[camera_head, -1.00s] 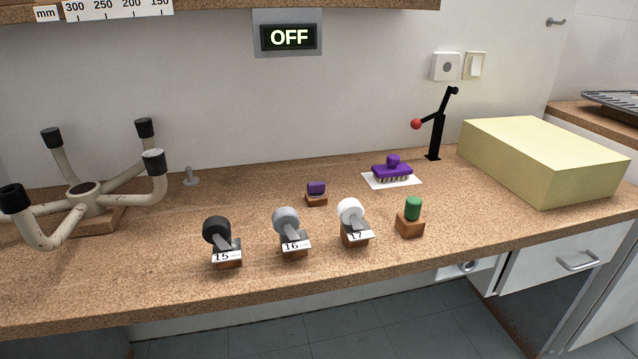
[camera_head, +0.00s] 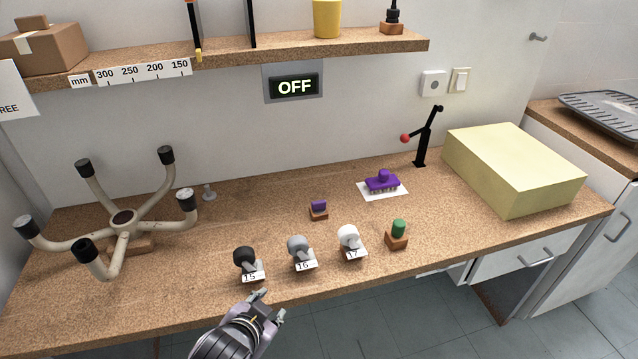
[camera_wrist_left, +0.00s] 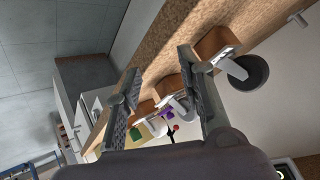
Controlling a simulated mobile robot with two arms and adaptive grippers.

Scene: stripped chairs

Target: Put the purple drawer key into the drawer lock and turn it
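The purple key (camera_head: 318,206) stands in a small wooden block in the middle of the workbench in the head view. A purple patch (camera_wrist_left: 168,114) shows between my fingers in the wrist view; I cannot tell if it is the key or the brush. The drawer front (camera_head: 505,262) with a bar handle is under the bench's right end; I cannot make out its lock. My left gripper (camera_head: 270,304) is open and empty at the bench's front edge, near the block labelled 15, apart from the key. It also shows open in the wrist view (camera_wrist_left: 160,98). My right gripper is not in view.
Pieces labelled 15 (camera_head: 246,260), 16 (camera_head: 300,249) and 17 (camera_head: 350,240) and a green-topped block (camera_head: 398,232) line the bench front. Behind are a purple brush (camera_head: 382,181), a black lever (camera_head: 421,150) and a yellow block (camera_head: 515,165). A chair base (camera_head: 122,220) stands left.

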